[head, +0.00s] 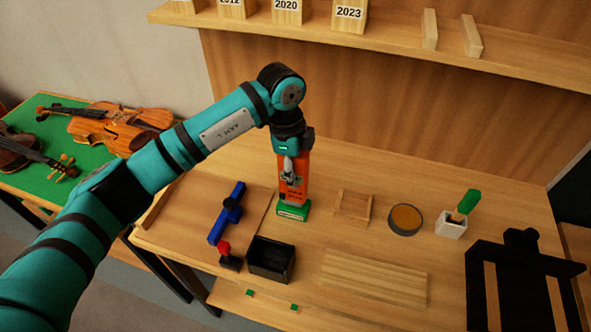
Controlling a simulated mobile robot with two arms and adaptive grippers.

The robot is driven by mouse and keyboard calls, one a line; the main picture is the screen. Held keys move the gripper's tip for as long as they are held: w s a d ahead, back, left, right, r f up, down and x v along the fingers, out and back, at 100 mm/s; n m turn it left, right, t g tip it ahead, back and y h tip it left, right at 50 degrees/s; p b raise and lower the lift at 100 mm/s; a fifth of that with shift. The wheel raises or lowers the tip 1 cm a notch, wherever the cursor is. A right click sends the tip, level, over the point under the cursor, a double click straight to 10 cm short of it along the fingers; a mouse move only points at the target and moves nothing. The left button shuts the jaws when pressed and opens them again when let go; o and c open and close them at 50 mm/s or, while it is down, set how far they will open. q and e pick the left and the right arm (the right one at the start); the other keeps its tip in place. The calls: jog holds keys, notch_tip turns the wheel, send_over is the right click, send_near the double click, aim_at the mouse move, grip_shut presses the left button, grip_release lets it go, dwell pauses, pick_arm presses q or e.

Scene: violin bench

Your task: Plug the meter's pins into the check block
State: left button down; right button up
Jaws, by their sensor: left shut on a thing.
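The orange meter (293,191) stands upright at the middle-left of the bench. My left gripper (290,168) points down from above and is shut on the meter's upper part. Directly below the meter is a green block (293,212) with a pale front, which looks like the check block. The meter's lower end meets or hovers just over it; I cannot tell which. The pins are not visible. My right gripper is not in view.
A blue clamp-like tool (228,212), a red-handled tool (229,257) and an open black box (271,260) are left and front. Right are a wooden piece (353,206), a round tin (405,220) and a white pot (451,224).

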pick_arm(q)
jog(key=shift+f+b, duration=0.35)
jog(key=shift+f, duration=0.25)
dwell(0.4)
jog(key=shift+r, duration=0.1)
dwell(0.8)
jog(key=shift+r+p, duration=2.3)
jog(key=shift+r, duration=1.25)
